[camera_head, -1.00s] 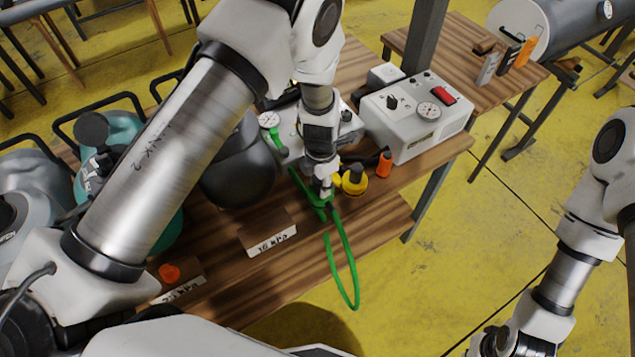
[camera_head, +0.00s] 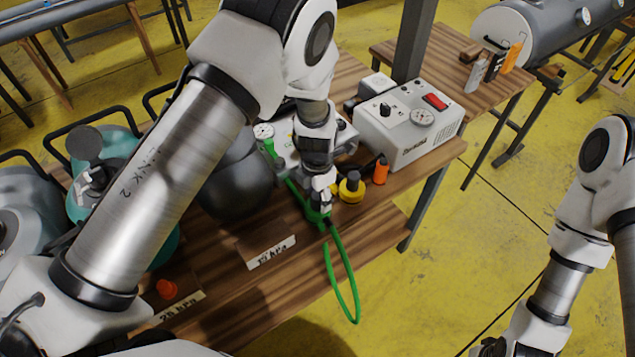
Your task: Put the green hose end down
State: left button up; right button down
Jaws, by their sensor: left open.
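The green hose (camera_head: 343,268) lies partly on the wooden table near its front edge, and a long loop of it hangs over the edge. A green fitting at one end (camera_head: 270,148) stands near a gauge on the grey-white device. My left gripper (camera_head: 320,212) is low over the table edge, right at the green hose where its parts bunch together. Its jaws are open, but the fingertips are small, and I cannot tell whether they touch the hose. My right gripper (camera_head: 490,347) is at the bottom edge, mostly cut off, away from the hose.
A yellow fitting (camera_head: 351,188) and an orange fitting (camera_head: 381,170) stand just right of my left gripper. Behind is a grey-white box (camera_head: 407,125) with a red switch. A dark round vessel (camera_head: 235,185) stands left.

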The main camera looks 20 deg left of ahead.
pick_arm(q)
notch_tip(320, 180, up, 10)
jog(key=shift+s+f+b, duration=0.1)
jog(key=shift+s+b, duration=0.05)
jog(key=shift+b, duration=1)
jog(key=shift+r, duration=0.45)
